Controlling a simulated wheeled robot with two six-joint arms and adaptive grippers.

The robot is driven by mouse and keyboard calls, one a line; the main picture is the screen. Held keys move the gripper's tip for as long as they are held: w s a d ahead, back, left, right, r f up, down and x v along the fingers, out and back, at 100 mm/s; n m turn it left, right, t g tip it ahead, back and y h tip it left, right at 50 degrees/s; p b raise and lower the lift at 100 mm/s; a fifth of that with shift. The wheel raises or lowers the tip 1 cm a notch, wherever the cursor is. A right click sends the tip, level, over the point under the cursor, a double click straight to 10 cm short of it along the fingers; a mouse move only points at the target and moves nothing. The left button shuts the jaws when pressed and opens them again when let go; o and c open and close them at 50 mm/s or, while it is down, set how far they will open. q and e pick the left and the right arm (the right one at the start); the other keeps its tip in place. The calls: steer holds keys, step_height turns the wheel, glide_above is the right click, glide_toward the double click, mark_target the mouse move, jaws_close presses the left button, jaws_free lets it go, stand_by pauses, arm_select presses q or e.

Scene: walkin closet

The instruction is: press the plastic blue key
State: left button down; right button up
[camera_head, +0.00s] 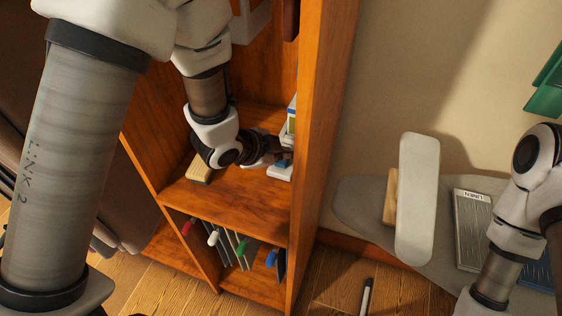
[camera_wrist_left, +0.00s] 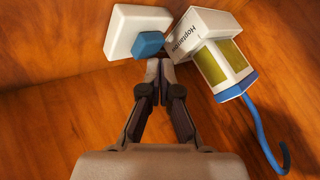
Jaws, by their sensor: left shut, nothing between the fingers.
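The blue key (camera_wrist_left: 149,44) is a small block on a white base (camera_wrist_left: 120,30) in the left wrist view. In the head view the blue key (camera_head: 285,163) shows partly behind my gripper, with the white base (camera_head: 279,173) on the wooden shelf. My left gripper (camera_wrist_left: 159,66) is shut and empty, its fingertips just beside the key's lower right edge. I cannot tell whether they touch it. In the head view the left gripper (camera_head: 284,156) reaches into the shelf. My right arm shows at the right edge, but its gripper is out of view.
A white box-like item with yellow-green panels (camera_wrist_left: 231,55) and a blue cord (camera_wrist_left: 262,130) stands right of the key. A wooden block (camera_head: 201,169) lies on the shelf (camera_head: 235,203). Upright cabinet panels (camera_head: 322,110) bound the space. An ironing board (camera_head: 360,195) stands outside.

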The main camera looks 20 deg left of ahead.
mark_target(281, 162)
arm_select(q)
steer(key=shift+f, duration=0.55)
stand_by(0.4)
steer(key=shift+r+p, duration=0.5)
steer(key=shift+r, duration=0.35)
step_height(281, 162, up, 6)
steer(key=p, duration=0.5)
